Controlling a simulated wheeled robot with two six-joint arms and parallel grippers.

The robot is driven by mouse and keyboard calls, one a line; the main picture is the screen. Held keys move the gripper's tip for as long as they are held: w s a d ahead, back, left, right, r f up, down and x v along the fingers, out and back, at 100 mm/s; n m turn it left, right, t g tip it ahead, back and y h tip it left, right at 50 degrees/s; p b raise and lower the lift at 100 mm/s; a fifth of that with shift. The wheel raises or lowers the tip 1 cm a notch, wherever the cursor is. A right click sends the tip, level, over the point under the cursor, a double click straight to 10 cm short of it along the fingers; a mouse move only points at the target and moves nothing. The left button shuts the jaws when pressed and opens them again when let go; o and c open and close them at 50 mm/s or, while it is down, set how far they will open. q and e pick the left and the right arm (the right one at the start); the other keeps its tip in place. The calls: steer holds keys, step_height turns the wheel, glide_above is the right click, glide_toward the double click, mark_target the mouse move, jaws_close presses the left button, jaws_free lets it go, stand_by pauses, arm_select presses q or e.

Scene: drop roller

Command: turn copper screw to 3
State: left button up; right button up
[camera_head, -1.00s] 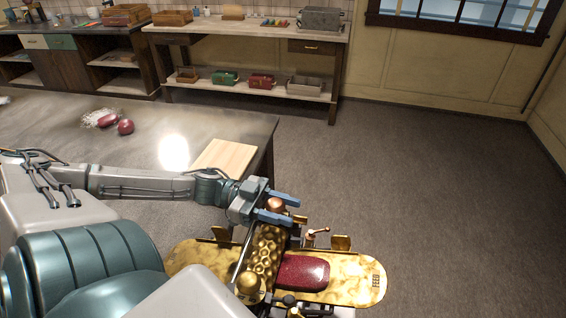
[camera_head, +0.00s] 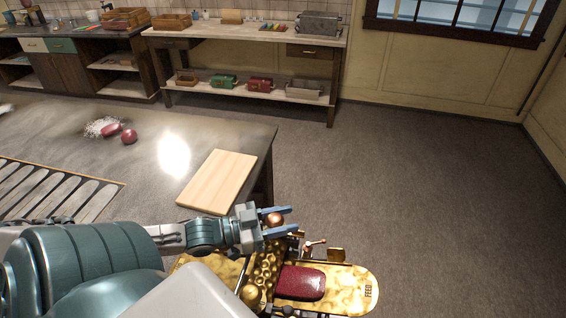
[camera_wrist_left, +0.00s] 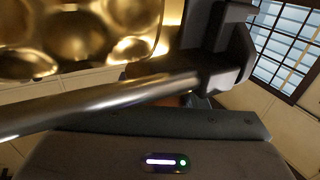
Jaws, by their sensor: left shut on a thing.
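The gold drop roller machine (camera_head: 345,284) stands at the bottom centre, with a dark red pad (camera_head: 301,282) and the word FEED on its right plate. The copper screw (camera_head: 274,219) has a round copper head at the machine's far side. My left gripper (camera_head: 283,221) is shut on this head, with one blue finger on each side. In the left wrist view the gold dimpled roller (camera_wrist_left: 80,35) fills the upper left, and dark fingers hide most of the screw. I cannot read any number for the screw's setting. My right gripper is not in view.
A second, smaller copper handle (camera_head: 314,243) stands right of the screw. A dark table (camera_head: 60,128) with a wooden board (camera_head: 218,182) and red round items (camera_head: 129,136) lies behind. A back bench (camera_head: 245,35) holds boxes. Floor at right is clear.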

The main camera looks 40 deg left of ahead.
arm_select(q)
steer(key=shift+f, duration=0.2)
stand_by(0.4)
steer(key=o, duration=0.8)
steer(key=shift+c, duration=0.2)
steer(key=shift+o, duration=0.9)
steer(key=shift+s+r, duration=0.15)
steer(key=shift+s, duration=0.05)
steer(key=shift+w+a, duration=0.1)
steer(key=shift+w, duration=0.05)
